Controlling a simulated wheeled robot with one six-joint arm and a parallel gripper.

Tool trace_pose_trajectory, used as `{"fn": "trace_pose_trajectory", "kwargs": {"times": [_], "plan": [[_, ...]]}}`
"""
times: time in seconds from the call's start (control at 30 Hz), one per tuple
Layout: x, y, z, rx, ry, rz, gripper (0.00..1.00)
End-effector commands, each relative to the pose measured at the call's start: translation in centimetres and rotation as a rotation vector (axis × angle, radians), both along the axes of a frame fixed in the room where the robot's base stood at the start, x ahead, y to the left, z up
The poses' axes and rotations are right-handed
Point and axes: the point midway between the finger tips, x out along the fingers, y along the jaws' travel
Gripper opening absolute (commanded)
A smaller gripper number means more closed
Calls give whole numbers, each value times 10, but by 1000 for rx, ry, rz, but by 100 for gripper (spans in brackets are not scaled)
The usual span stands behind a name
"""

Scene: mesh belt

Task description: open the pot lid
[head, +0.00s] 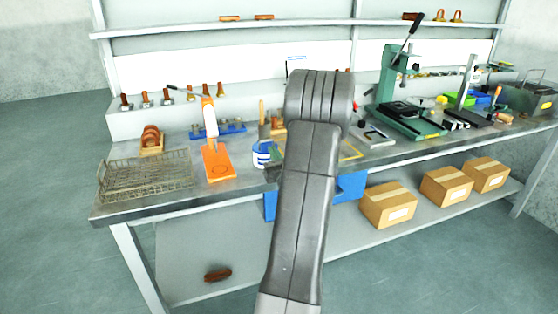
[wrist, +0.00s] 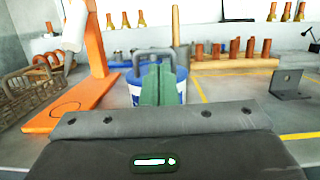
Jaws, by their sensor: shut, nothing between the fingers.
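The pot (head: 261,158) is a small white and blue container on the bench top, just left of my arm in the head view. In the wrist view the pot (wrist: 135,95) stands straight ahead, partly hidden behind my fingers. Its blue lid (wrist: 127,75) is on top, with a grey arched handle (wrist: 139,52) standing up from it. My gripper (wrist: 158,80) has green fingers that are together and empty. They point at the pot and overlap its front and the lower handle in the picture. I cannot tell whether they touch it.
An orange stand (head: 217,160) is left of the pot, with a wire basket (head: 145,178) farther left. A wooden block with upright pegs (wrist: 235,58) is behind right, and a dark angle bracket (wrist: 290,85) is at right. A green press (head: 392,90) stands farther right.

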Motion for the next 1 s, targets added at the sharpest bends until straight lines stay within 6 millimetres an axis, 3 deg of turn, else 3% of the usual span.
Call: {"fn": "trace_pose_trajectory", "kwargs": {"times": [0.23, 1.0], "plan": [[16, 6, 3, 0, 0, 0, 0], [16, -6, 11, -35, 106, -1, 0]]}}
